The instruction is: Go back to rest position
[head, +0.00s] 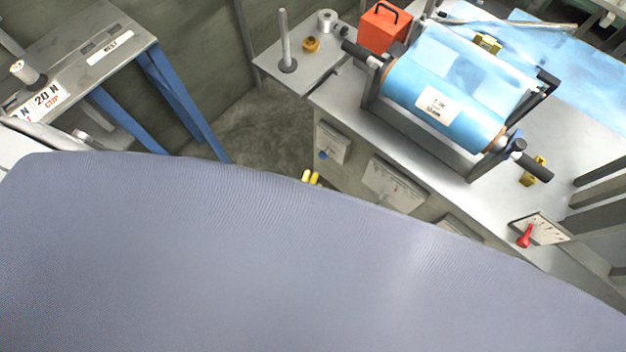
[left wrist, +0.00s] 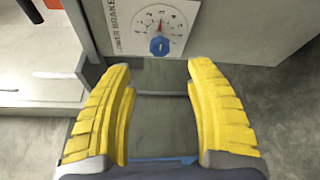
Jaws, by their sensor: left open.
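My left gripper (head: 311,177) shows in the head view only as two yellow fingertips beside the machine's front, past the edge of a large smooth grey-blue surface close to the camera. In the left wrist view my left gripper (left wrist: 158,72) has its two yellow ribbed fingers spread apart, with nothing between them. Beyond the fingertips is a dial panel marked "LOWER BRAKE" (left wrist: 178,22) with a blue knob (left wrist: 158,45). The gripper appears apart from the knob. My right gripper is not in view.
A blue film roll (head: 445,100) lies in a cradle on the machine. An orange box (head: 383,27), an upright post (head: 284,45) and a red-handled dial (head: 525,236) are nearby. A grey table with blue legs (head: 90,50) stands at left. Floor (head: 240,125) shows between them.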

